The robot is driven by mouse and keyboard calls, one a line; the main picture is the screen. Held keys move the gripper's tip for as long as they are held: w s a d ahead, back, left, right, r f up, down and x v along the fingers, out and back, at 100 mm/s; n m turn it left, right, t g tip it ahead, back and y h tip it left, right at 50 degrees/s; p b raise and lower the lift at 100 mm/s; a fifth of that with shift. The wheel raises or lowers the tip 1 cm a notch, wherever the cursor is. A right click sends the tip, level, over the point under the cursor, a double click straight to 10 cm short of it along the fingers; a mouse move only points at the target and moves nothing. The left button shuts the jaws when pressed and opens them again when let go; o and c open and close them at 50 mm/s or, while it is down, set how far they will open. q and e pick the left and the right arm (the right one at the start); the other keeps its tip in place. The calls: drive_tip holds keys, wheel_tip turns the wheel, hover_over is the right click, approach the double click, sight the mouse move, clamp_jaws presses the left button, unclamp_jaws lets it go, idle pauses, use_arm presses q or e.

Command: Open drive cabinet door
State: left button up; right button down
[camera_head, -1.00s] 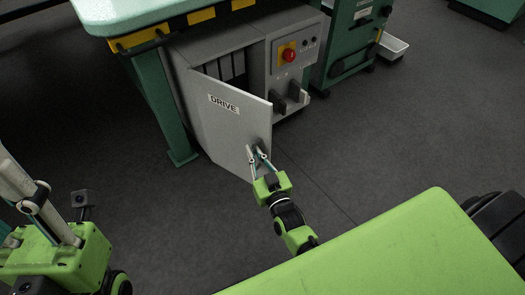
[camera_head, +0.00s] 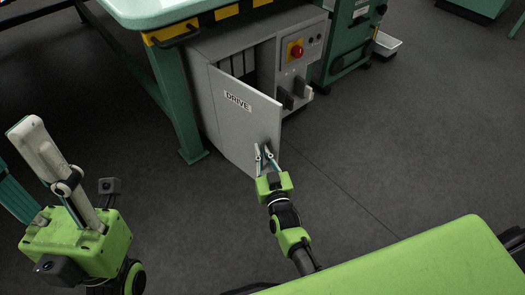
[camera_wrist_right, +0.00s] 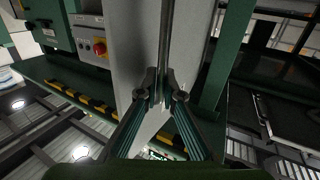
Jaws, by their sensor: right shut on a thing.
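The drive cabinet (camera_head: 193,58) is a grey box under the table, with a grey door (camera_head: 235,112) labelled DRIVE. The door stands partly open, swung out toward me, and a dark interior shows above it. My right gripper (camera_head: 265,156) is at the door's lower right, shut on the dark door handle (camera_head: 265,147), which it mostly hides. In the right wrist view the right gripper's fingers (camera_wrist_right: 166,92) close at the grey door (camera_wrist_right: 130,45). My left gripper (camera_head: 40,150) is raised at the left, away from the cabinet; its finger opening is unclear.
A control panel with a red button (camera_head: 296,50) and dark handles (camera_head: 286,98) is right of the door opening. A green table leg (camera_head: 180,115) stands close to the door's left. The table edge (camera_head: 185,35) overhangs above. The dark floor (camera_head: 390,150) at right is clear.

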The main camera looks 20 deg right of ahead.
drive_tip(key=c, duration=2.5)
unclamp_jaws()
drive_tip(key=shift+a+r, duration=0.1)
drive_tip(key=s, duration=1.2)
drive_tip(key=shift+a, duration=0.2)
